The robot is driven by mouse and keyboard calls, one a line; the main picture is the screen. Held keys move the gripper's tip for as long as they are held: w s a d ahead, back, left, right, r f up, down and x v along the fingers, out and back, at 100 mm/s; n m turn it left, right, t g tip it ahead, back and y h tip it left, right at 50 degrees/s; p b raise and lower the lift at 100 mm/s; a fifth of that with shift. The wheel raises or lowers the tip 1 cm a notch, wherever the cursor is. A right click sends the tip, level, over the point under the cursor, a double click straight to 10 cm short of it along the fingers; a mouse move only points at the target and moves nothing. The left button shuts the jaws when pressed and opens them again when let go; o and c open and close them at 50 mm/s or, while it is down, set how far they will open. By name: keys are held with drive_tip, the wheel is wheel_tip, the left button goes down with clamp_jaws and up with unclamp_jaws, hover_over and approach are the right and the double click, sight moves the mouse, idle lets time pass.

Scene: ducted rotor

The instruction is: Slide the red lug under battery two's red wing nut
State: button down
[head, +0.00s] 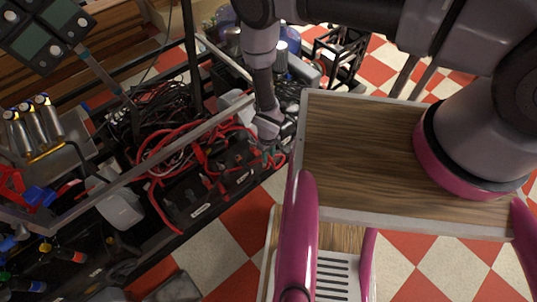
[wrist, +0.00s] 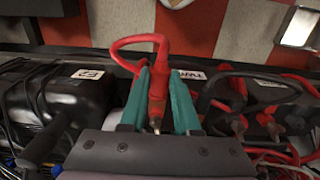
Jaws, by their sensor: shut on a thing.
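My gripper (wrist: 161,76) has teal fingers shut on the red lug (wrist: 156,84), whose red cable (wrist: 130,42) loops up and to the left in the wrist view. In the head view my gripper (head: 271,153) is small, at the right end of the battery row. Two dark batteries, one nearer (head: 186,197) and one farther (head: 236,164), sit in the frame with white labels too small to read, so I cannot tell which is battery two. Red wing-nut-like parts (wrist: 240,122) show right of my gripper in the wrist view. The lug is apart from them.
Red and black cables (head: 165,150) tangle over the batteries, and a metal rail (head: 150,165) runs along the frame. A black case (wrist: 75,100) stands left of my gripper in the wrist view. Checkered floor (head: 225,240) lies open in front.

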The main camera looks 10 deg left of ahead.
drive_tip(key=shift+s, duration=0.15)
drive_tip(key=f, duration=0.3)
drive_tip(key=shift+w+a+f, duration=0.2)
drive_tip(key=shift+w+a, duration=0.5)
drive_tip(key=shift+a, duration=0.1)
drive_tip(key=shift+w+a, duration=0.7)
drive_tip(key=shift+a, duration=0.05)
idle(0.7)
drive_tip(key=shift+w+a, duration=0.2)
drive_tip(key=shift+a, duration=0.05)
drive_tip(key=shift+a, duration=0.1)
drive_tip(key=c, duration=0.6)
unclamp_jaws()
drive_tip(key=shift+w, duration=0.1)
drive_tip(key=shift+o, duration=0.2)
